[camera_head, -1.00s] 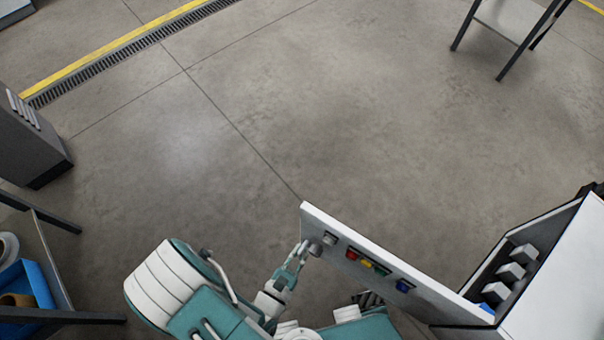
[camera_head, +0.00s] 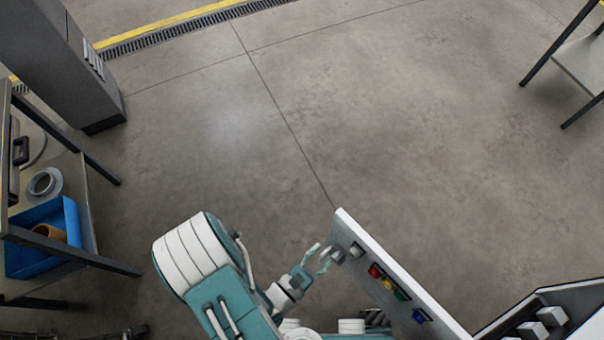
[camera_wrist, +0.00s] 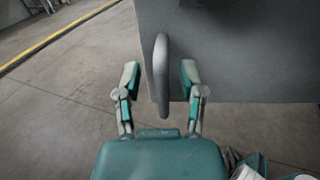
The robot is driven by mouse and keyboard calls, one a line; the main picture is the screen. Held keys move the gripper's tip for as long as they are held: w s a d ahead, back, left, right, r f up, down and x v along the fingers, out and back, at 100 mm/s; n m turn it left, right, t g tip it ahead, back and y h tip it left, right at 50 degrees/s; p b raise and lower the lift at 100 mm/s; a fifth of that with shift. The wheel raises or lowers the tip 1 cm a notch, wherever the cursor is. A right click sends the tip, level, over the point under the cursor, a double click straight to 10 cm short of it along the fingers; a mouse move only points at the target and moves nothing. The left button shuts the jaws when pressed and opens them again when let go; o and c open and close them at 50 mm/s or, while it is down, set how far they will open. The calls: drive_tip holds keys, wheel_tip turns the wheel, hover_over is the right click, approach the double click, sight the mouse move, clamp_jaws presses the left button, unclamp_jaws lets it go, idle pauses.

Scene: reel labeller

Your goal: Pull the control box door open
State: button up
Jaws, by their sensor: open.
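The control box door (camera_head: 390,276) stands swung out from the control box (camera_head: 545,318) at the lower right, and part of the inside shows. Its outer face carries red, yellow, green and blue controls and a grey knob-like handle near the free edge. In the wrist view the handle (camera_wrist: 161,75) is a grey upright loop on the grey door panel (camera_wrist: 240,50). My gripper (camera_head: 322,258) is open beside the handle. In the wrist view its two fingers (camera_wrist: 160,82) stand on either side of the handle, with gaps and no clear contact.
A shelf at the left holds a blue bin (camera_head: 42,238) and a grey ring (camera_head: 45,183). A grey cabinet (camera_head: 65,65) stands at the upper left and a dark-legged table (camera_head: 575,65) at the upper right. The middle floor is clear.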

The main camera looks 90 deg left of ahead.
drive_tip(key=v, duration=1.2)
drive_tip(key=shift+a, duration=0.15)
drive_tip(key=shift+s, duration=0.15)
